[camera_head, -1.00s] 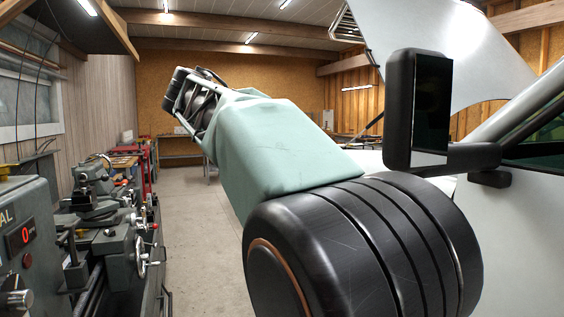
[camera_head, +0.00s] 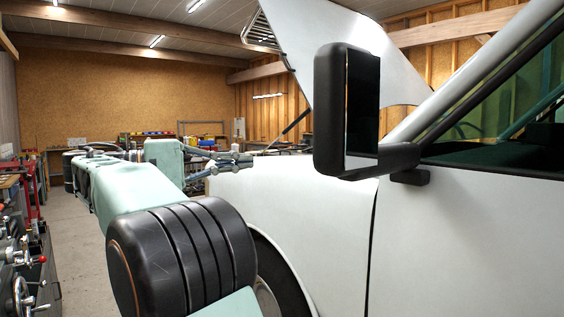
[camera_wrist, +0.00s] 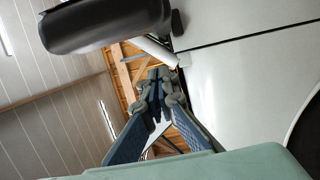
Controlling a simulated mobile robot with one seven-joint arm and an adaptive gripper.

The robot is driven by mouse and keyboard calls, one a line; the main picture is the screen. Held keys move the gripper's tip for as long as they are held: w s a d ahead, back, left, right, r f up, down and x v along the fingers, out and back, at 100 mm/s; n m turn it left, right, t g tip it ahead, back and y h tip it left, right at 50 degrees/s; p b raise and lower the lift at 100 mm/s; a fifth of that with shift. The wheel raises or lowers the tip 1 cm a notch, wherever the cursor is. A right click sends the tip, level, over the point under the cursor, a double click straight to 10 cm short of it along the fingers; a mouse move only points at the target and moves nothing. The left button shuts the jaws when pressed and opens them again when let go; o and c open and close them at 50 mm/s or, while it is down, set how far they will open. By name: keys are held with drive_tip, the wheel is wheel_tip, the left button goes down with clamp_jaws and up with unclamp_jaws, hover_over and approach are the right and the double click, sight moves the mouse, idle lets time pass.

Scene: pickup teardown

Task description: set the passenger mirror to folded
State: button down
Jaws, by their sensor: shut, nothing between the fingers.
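The passenger mirror (camera_head: 330,110) is a tall black housing with a dark glass face toward me. It stands out from the white door on a short arm, beside the front of the side window. In the wrist view the mirror (camera_wrist: 105,24) hangs across the top left, apart from the fingers. My gripper (camera_head: 245,160) is left of the mirror and lower, beside the white fender. In the wrist view my gripper (camera_wrist: 158,78) is shut, its fingertips together and empty. I see no contact between gripper and mirror.
The white pickup body (camera_head: 470,240) fills the right side, with its hood (camera_head: 330,45) raised. A front wheel (camera_head: 268,295) shows below the fender. Machines (camera_head: 20,280) line the left side. A strip of floor (camera_head: 75,240) between them is clear.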

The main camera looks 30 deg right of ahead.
drive_tip(key=s+d+b, duration=0.2)
drive_tip(key=s+d, duration=0.3)
drive_tip(key=d, duration=0.5)
drive_tip(key=shift+s, duration=0.3)
